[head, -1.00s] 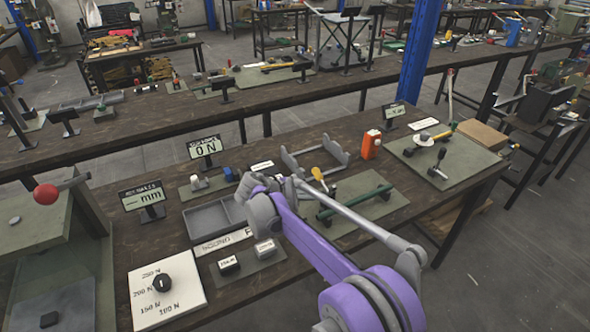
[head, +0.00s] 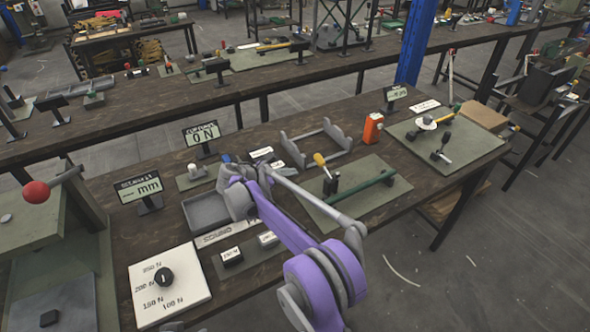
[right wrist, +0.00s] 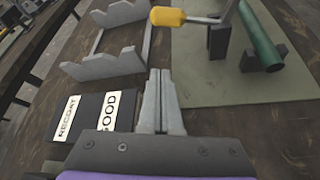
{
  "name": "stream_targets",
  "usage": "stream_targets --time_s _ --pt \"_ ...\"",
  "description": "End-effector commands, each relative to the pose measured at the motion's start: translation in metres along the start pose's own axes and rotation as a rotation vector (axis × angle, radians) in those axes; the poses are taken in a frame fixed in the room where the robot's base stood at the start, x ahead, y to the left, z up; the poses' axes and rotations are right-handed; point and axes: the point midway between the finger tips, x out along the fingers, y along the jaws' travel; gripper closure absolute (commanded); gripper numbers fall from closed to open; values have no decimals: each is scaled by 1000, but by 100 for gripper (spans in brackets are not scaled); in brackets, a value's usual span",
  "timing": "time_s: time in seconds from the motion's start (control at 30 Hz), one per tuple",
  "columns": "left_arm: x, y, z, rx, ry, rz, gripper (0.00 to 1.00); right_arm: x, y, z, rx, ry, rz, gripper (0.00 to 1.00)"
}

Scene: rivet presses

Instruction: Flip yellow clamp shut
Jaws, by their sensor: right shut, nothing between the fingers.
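The yellow clamp's handle (head: 319,159) stands tilted up and left above its dark base (head: 331,184), on a green mat beside a green bar. In the right wrist view, the yellow grip (right wrist: 168,16) lies at the top, with a metal lever running right to the dark uprights (right wrist: 218,42). My right gripper (head: 286,171) is left of the clamp, apart from it. In the right wrist view its fingers (right wrist: 160,72) are together and empty, below the yellow grip in the picture. My left gripper is not in view.
A grey notched cradle (head: 318,146) stands behind the clamp. The GOOD (right wrist: 109,112) and RECOAT (right wrist: 69,115) labels lie left of my fingers. The green bar (head: 362,187) is right of the clamp. An orange box (head: 373,128) stands farther back.

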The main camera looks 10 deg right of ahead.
Motion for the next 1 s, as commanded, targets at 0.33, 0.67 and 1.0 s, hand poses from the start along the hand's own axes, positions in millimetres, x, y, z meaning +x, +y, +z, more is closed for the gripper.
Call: stream_targets --time_s 0.33,0.67,1.0 --pt "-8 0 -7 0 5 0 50 76 0 2 2 -1 -3 100" --pt "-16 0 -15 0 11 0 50 68 0 35 1 0 0 100" --pt "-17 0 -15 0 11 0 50 67 0 38 0 0 -1 100"
